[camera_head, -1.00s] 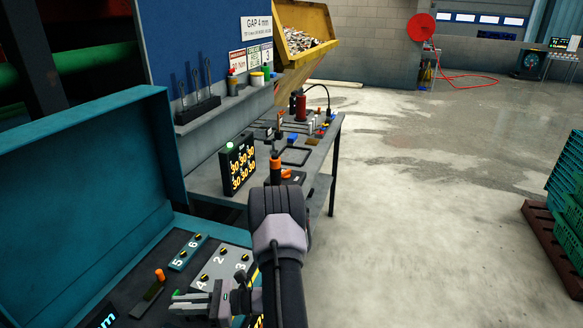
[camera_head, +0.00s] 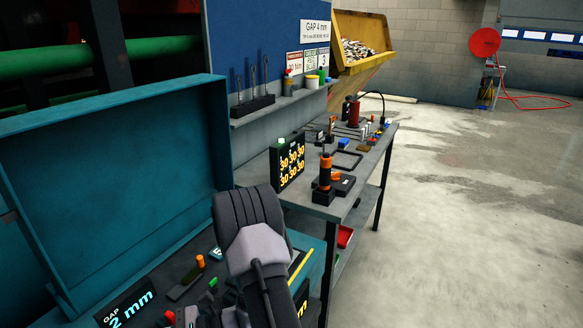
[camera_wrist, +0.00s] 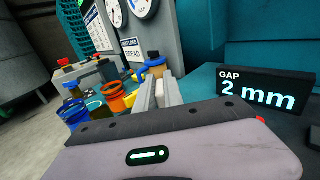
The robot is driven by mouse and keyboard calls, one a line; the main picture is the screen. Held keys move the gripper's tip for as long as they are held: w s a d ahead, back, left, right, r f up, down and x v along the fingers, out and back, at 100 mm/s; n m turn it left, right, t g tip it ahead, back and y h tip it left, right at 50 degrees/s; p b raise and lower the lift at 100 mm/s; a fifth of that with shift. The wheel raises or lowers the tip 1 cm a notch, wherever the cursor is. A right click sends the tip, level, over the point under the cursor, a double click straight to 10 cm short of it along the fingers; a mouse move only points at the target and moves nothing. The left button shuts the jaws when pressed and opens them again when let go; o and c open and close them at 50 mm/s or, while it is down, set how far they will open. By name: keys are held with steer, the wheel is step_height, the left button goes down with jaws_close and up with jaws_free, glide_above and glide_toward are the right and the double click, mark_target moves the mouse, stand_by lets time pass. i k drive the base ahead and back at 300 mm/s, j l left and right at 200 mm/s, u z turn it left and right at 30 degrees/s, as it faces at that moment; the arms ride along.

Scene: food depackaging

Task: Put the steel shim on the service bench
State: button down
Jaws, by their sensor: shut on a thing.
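The case's teal lid (camera_head: 130,190) rises at left. A "2 mm" gap display (camera_head: 128,308) stands in it. On the bench are a number display (camera_head: 290,162), an orange-handled tool (camera_head: 326,172) and several small items. Open floor (camera_head: 480,230) lies at right.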

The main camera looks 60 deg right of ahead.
mark_target(343, 162)
steer(key=z, duration=0.45)
steer(key=l+z, duration=0.15)
steer(key=z, duration=0.8)
steer(key=l+z, duration=0.15)
steer(key=z, duration=0.3)
steer(key=l+z, duration=0.1)
steer(key=z, duration=0.85)
steer(key=l+z, duration=0.15)
steer(key=z, duration=0.3)
steer(key=i+z, duration=0.1)
steer(key=z, duration=0.35)
steer(key=i+l+z, duration=0.25)
steer(key=i, duration=0.15)
steer(key=i+j+u, duration=0.25)
steer(key=i+u, duration=0.15)
steer(key=i, duration=0.25)
steer(key=i+u, duration=0.4)
steer(key=i, duration=0.25)
steer(key=u, duration=0.45)
steer(key=i+l+u, duration=0.1)
steer(key=u, duration=0.75)
steer(key=l+u, duration=0.15)
steer(key=u, duration=0.3)
steer(key=i+l+u, duration=0.1)
steer(key=u, duration=0.8)
steer(key=l+u, duration=0.15)
steer(key=u, duration=0.3)
